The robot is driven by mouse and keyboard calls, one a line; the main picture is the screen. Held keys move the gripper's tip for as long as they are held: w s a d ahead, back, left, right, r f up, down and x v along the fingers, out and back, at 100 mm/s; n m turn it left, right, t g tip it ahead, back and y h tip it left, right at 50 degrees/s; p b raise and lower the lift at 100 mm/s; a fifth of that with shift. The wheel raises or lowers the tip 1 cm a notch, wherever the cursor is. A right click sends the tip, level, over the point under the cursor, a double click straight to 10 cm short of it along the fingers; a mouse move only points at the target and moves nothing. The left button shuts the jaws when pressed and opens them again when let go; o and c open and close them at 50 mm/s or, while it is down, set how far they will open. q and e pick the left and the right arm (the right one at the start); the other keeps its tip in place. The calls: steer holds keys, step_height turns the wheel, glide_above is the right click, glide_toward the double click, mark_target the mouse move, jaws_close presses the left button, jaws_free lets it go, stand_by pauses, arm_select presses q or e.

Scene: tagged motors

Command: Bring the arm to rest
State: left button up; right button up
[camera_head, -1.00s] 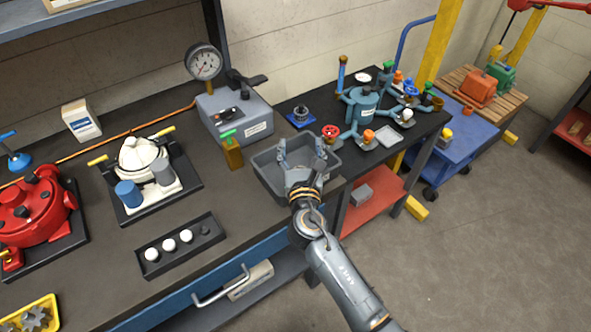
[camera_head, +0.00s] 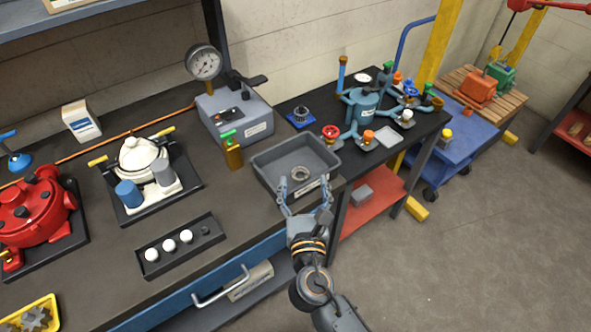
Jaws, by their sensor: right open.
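My right gripper (camera_head: 304,190) is in the middle of the head view, at the front edge of the bench. Its two fingers are spread apart with nothing between them. The fingertips are close to the front wall of a grey tray (camera_head: 268,160); I cannot tell whether they touch it. A small ring-shaped part (camera_head: 299,174) lies inside the tray. My left gripper is not in view.
A grey box with a gauge (camera_head: 204,62) stands behind the tray, with a green-topped brass bottle (camera_head: 232,152) beside it. A teal manifold (camera_head: 365,105) stands to the right. A black strip with white knobs (camera_head: 180,245) lies left. Open floor (camera_head: 470,260) is at right.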

steer(key=shift+s, duration=0.3)
